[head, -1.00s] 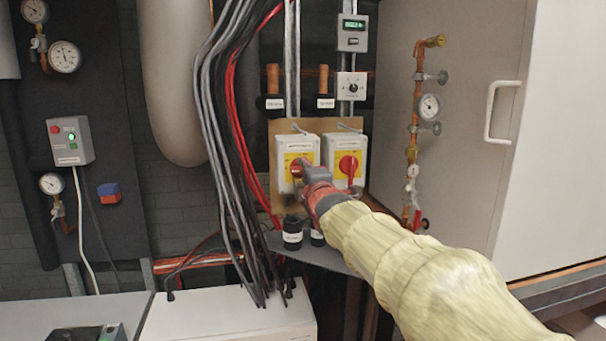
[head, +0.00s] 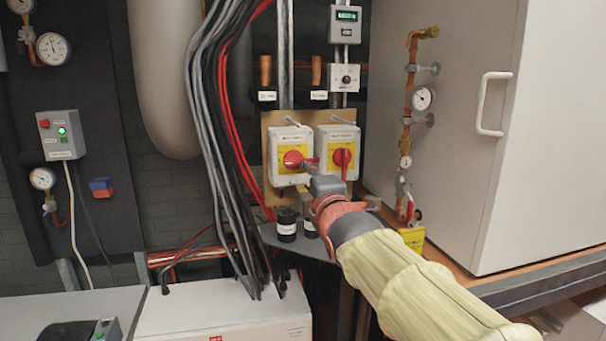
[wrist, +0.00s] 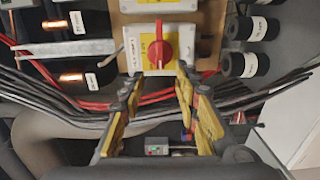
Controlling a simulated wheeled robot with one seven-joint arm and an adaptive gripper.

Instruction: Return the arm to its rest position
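My gripper (head: 322,182) is in front of the two white switch boxes, just below and right of the left box in the head view. In the wrist view, its yellow-padded fingers (wrist: 160,84) are spread apart with nothing between them. The left switch box (head: 290,140) has a red handle (head: 293,160) lying level; the handle also shows beyond the fingertips in the wrist view (wrist: 160,48). The fingers look clear of it. The right switch box (head: 337,137) has an upright red handle (head: 342,158). My arm reaches in from the lower right.
Hanging black, grey and red cables (head: 222,130) are left of the boxes. Black labelled cylinders (head: 287,224) stand below them. A copper pipe with a gauge (head: 411,120) and a white cabinet (head: 460,120) are on the right. A white box (head: 225,312) is below.

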